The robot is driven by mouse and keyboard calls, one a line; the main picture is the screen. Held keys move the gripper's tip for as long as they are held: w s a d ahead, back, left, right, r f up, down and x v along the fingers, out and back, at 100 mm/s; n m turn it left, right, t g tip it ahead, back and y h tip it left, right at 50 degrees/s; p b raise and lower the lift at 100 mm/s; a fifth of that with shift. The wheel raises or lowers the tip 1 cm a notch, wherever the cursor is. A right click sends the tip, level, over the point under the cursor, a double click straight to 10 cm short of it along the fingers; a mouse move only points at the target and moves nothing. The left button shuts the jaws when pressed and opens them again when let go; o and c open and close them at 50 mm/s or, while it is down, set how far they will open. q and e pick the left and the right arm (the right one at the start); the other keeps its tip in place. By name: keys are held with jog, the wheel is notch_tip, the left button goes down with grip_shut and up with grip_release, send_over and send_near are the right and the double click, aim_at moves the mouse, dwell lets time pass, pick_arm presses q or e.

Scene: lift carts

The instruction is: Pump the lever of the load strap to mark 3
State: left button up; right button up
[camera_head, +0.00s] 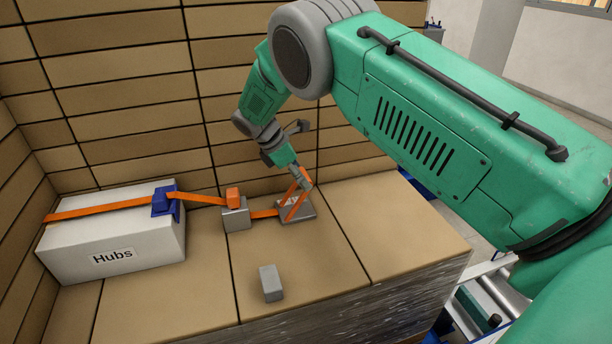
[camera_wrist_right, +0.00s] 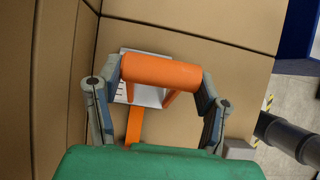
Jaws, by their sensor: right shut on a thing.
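The load strap (camera_head: 110,206) is an orange band. It runs over a white box labelled Hubs (camera_head: 75,250), past a blue corner piece (camera_head: 163,201), to a grey block with an orange top (camera_head: 236,218) and on to a grey plate (camera_head: 297,214). The orange lever (camera_head: 296,205) stands up from this plate. My right gripper (camera_head: 303,180) is at the lever's top. In the right wrist view its fingers are at both ends of the orange lever handle (camera_wrist_right: 160,71). A pale plate with dark marks (camera_wrist_right: 125,90) shows behind the handle; the mark numbers cannot be read.
A small loose grey block (camera_head: 271,283) stands on the tan carton top (camera_head: 335,265) in front. Tan carton walls (camera_head: 110,90) rise behind and at the left. A roller conveyor (camera_head: 490,300) is at the lower right. The carton top right of the plate is clear.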

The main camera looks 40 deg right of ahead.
jog(key=shift+w+a, duration=0.2)
jog(key=shift+a, duration=0.35)
jog(key=o, duration=1.7)
jog(key=shift+f, duration=0.1)
jog(key=v, duration=1.2)
jog(key=shift+w, duration=0.3)
